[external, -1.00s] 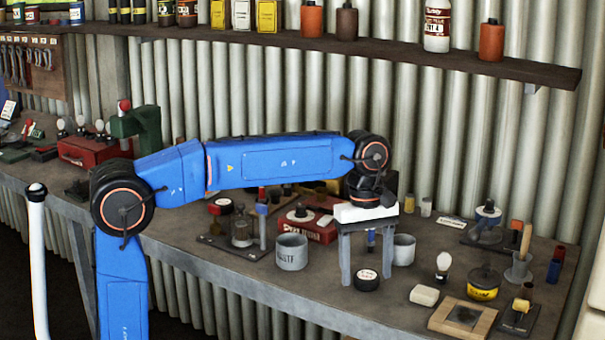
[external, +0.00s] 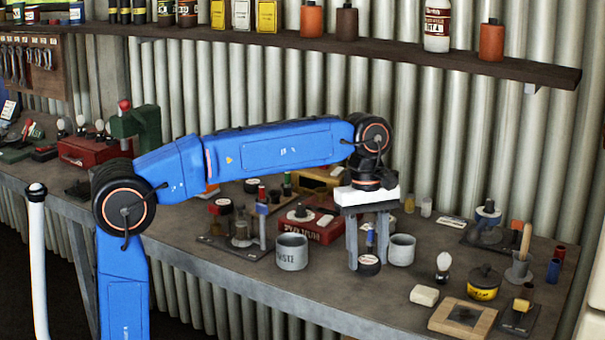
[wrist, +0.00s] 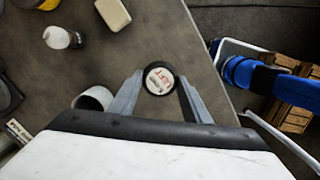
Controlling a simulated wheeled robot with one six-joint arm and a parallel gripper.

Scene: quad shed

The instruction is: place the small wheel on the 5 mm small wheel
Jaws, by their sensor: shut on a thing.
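The small wheel (external: 369,266) is a short black disc with a white face; the wrist view shows its round label with red lettering (wrist: 160,79). My gripper (external: 368,267) points down over the bench and is shut on the wheel, with one grey finger on each side. In the wrist view the wheel sits between the fingertips (wrist: 160,84). The wheel appears slightly above the bench, though the gap is hard to judge. I cannot make out which thing is the 5 mm small wheel; no marking of that kind is readable.
A grey mug (external: 292,252) stands left of my gripper and a grey cup (external: 402,250) close on its right. A red box (external: 322,232) lies behind. A white block (external: 424,295), a yellow tin (external: 484,284) and a wooden frame (external: 462,316) lie right. The bench front is clear.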

